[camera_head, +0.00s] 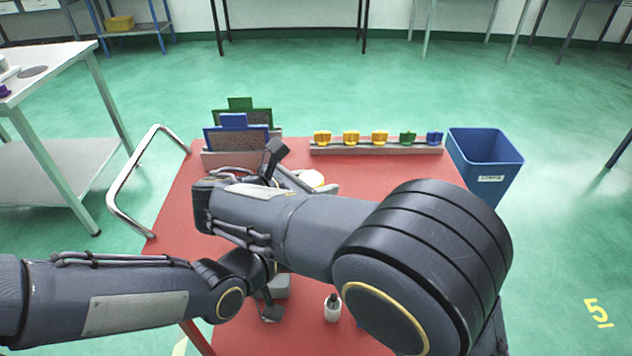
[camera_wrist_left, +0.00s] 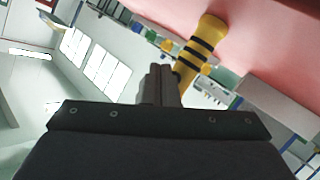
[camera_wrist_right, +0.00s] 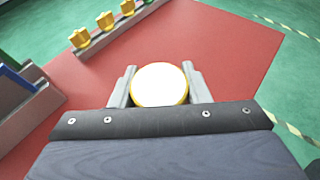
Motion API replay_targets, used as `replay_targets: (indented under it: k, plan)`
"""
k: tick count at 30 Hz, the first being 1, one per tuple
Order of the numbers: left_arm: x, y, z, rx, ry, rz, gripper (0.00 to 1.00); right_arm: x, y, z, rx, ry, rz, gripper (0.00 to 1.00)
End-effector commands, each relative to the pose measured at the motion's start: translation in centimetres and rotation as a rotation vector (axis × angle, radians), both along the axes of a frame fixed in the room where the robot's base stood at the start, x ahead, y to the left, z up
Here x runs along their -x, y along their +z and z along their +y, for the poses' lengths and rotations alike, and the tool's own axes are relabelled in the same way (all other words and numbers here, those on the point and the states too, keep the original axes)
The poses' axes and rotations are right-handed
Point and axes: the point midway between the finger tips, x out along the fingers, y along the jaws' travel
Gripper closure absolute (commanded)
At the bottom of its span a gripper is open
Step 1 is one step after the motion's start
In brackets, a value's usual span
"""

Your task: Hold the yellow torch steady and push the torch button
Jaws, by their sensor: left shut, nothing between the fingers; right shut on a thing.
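The yellow torch (camera_wrist_right: 160,85) shows its white round lens and yellow rim between the grey fingers of my right gripper (camera_wrist_right: 160,82), which is shut on it. In the head view the lens (camera_head: 312,179) shows above my right forearm; the rest is mostly hidden. In the left wrist view the torch body (camera_wrist_left: 203,48) is yellow with black bands. My left gripper (camera_wrist_left: 157,70) is shut and empty, its tips close beside the torch. I cannot tell whether they touch it. The torch button is not clearly seen. My right arm hides my left gripper in the head view.
The red table (camera_head: 180,220) holds a rack with blue and green panels (camera_head: 237,125) and a grey rail (camera_head: 375,149) with several yellow, green and blue pieces. A blue bin (camera_head: 485,160) stands at the right. A small white bottle (camera_head: 332,308) stands near the front.

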Motion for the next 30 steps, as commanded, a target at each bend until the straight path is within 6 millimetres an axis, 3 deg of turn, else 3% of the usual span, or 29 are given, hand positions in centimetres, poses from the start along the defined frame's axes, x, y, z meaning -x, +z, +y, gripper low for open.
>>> replay_targets:
  k: [30]
  plan:
    - [-1.1,0.0,0.1,0.001,0.003,0.000,1.00,0.1,0.0,0.1,-0.001,0.002,0.001,0.85]
